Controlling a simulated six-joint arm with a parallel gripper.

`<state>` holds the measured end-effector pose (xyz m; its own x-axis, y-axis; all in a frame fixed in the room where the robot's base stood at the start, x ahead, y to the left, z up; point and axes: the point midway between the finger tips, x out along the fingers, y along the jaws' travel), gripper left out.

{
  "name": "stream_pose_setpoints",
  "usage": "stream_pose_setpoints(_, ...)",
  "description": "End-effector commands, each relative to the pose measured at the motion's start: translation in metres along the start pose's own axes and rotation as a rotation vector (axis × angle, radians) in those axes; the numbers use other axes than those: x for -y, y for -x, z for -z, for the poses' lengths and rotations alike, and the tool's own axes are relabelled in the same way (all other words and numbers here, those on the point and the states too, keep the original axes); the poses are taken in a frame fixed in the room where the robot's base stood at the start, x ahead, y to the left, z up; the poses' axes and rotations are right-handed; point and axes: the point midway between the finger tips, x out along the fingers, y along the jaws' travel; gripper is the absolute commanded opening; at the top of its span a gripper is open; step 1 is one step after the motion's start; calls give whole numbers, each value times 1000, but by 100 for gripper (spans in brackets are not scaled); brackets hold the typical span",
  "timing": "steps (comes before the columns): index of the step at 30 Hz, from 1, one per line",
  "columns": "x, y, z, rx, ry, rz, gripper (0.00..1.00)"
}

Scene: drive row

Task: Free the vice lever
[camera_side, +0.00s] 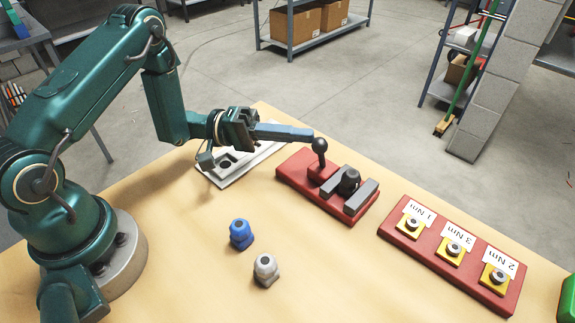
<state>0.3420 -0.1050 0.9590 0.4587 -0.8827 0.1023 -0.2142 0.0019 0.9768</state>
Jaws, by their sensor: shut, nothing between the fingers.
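The vice (292,178) is a red block with two grey jaws (361,196) and a dark ribbed fitting (349,181) between them. Its lever (320,146) has a black ball knob on a short dark stem rising from a raised red block at the vice's left part. My gripper (311,134) is shut and empty, its fingers stretched out to the right. The fingertips are at the knob's upper left; I cannot tell whether they touch it. The lever stands roughly upright.
A blue fitting (240,234) and a grey fitting (265,270) stand on the table (190,245). A red board (428,253) with labelled yellow stations is at right.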

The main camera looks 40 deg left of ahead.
Motion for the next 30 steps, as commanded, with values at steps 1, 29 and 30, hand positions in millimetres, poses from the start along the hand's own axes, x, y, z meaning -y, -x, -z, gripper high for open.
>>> stream_pose_setpoints(1, 1, 0, -1, 11, 4, 5, 0)
stream_pose_setpoints(29, 8, 108, 41, -4, -2, -1, 0)
stream_pose_setpoints(30, 8, 109, 40, -3, -1, -1, 0)
